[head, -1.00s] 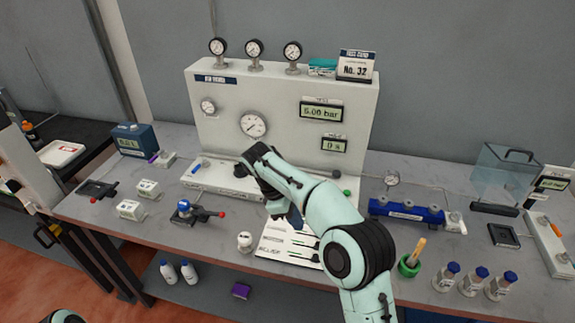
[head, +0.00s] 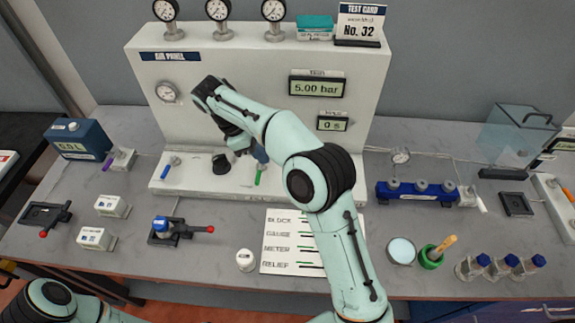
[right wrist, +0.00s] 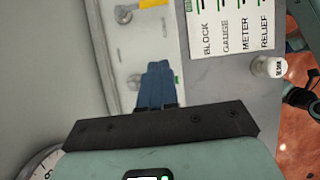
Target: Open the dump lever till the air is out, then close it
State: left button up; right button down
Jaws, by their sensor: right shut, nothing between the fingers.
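The air panel (head: 160,60) stands at the back of the bench. Its display (head: 317,86) reads 5.00 bar, and a smaller display (head: 332,124) reads 0 s. On its base are a blue-handled lever (head: 171,167), a black knob (head: 221,164) and a green-handled lever (head: 259,177); I cannot tell which is the dump lever. My right gripper (head: 260,154) is shut and empty, just above and behind the green handle. Its blue fingers (right wrist: 155,72) show in the right wrist view, close over the panel base. My arm hides the base's right part. My left gripper is out of view.
A device with a red-tipped lever (head: 170,229), small white blocks (head: 112,205) and a white card (head: 280,255) lie in front of the panel. A blue manifold (head: 405,193), a green cup (head: 431,257) and several bottles (head: 505,266) stand to the right.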

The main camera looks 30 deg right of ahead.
jog(key=x, duration=1)
jog(key=shift+s+d, duration=0.3)
jog(key=shift+s+d+r, duration=0.15)
jog(key=shift+s+d, duration=0.15)
jog(key=shift+d, duration=0.2)
jog(key=shift+s+d+r, duration=0.15)
jog(key=shift+s+d, duration=0.15)
jog(key=shift+d, duration=0.2)
jog(key=shift+s+d+r, duration=0.15)
jog(key=shift+s+d, duration=0.1)
jog(key=shift+d, duration=0.25)
